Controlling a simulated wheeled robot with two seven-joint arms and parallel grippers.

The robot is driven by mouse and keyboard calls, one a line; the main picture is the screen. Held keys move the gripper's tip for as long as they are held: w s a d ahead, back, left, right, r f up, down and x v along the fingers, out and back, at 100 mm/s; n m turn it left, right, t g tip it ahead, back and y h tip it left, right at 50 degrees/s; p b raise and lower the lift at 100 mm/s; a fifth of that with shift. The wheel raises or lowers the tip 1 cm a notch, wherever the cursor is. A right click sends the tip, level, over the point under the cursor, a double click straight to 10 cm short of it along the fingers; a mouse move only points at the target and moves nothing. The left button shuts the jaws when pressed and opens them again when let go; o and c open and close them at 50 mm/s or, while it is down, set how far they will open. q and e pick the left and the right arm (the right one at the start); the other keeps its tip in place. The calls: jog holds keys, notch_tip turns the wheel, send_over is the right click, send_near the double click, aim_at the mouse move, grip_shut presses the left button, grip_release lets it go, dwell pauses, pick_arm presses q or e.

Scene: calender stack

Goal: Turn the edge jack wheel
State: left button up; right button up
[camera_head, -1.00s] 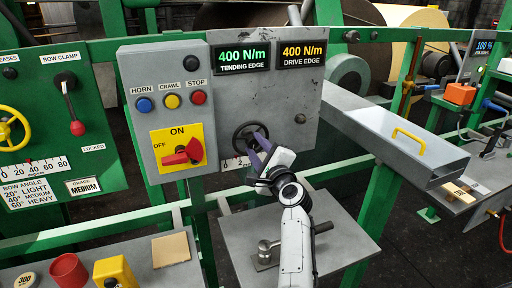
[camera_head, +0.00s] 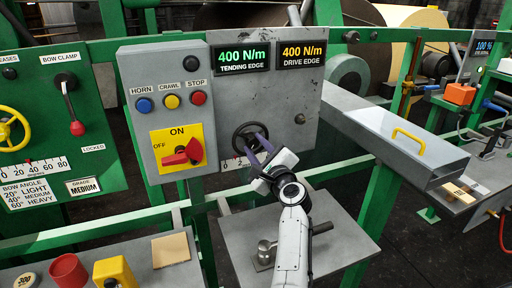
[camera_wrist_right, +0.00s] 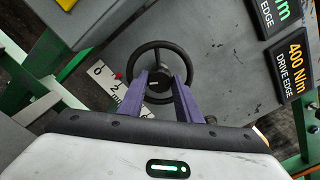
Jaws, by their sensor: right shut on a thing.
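The edge jack wheel (camera_head: 241,135) is a small dark handwheel on the grey panel (camera_head: 290,100), below the two tension displays. In the right wrist view the wheel (camera_wrist_right: 157,43) shows as a black ring with a hub and spokes. My right gripper (camera_head: 256,143) reaches up from below, its purple fingers at the wheel. In the right wrist view the fingers of my right gripper (camera_wrist_right: 162,80) lie on both sides of the wheel's lower part and hub, shut on it. The fingers cover part of the lower rim. My left gripper is not in view.
A scale with a red pointer (camera_wrist_right: 117,76) sits beside the wheel. The displays read 400 N/m tending edge (camera_head: 241,57) and 400 N/m drive edge (camera_head: 302,54). A grey control box with a red switch (camera_head: 182,153) stands left. A grey shelf (camera_head: 345,235) lies below.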

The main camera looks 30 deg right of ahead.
jog(key=o, duration=1)
jog(key=shift+o, duration=0.2)
